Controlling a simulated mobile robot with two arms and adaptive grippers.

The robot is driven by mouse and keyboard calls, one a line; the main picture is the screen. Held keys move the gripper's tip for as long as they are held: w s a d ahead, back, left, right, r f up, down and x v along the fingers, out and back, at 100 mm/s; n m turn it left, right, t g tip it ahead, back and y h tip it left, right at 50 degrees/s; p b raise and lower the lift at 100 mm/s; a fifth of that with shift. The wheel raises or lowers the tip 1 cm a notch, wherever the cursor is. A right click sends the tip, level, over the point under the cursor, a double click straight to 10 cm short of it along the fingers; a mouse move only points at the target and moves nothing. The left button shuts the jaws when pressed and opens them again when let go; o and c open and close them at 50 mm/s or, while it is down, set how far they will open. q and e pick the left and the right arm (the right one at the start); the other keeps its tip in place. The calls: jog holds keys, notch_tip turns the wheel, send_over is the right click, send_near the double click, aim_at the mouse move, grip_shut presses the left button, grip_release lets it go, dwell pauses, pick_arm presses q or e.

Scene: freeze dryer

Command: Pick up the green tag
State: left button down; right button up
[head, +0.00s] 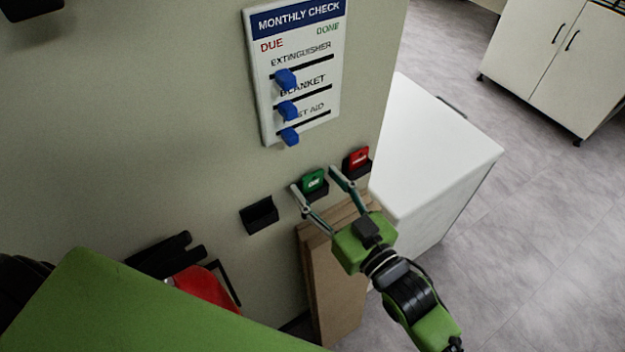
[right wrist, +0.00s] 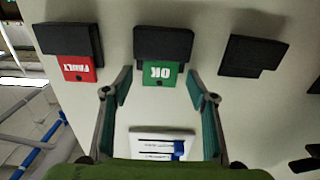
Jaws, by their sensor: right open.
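The green tag (head: 314,180) sits in a black wall holder, the middle one of three. In the right wrist view the green tag (right wrist: 160,73) reads "OK" upside down and stands out of its holder (right wrist: 163,42). My right gripper (head: 315,177) is open, with one finger on each side of the tag. In the right wrist view its fingers (right wrist: 160,80) flank the tag with clear gaps, and nothing is held. My left gripper is not in view.
A red tag (head: 358,157) sits in the right holder, close to my right finger. The left holder (head: 259,215) is empty. A Monthly Check board (head: 298,65) with blue sliders hangs above. Brown boards (head: 335,275) lean below, and a white cabinet (head: 435,150) stands right.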

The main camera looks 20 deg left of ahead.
jog(key=shift+c, duration=0.4)
jog(key=c, duration=0.8)
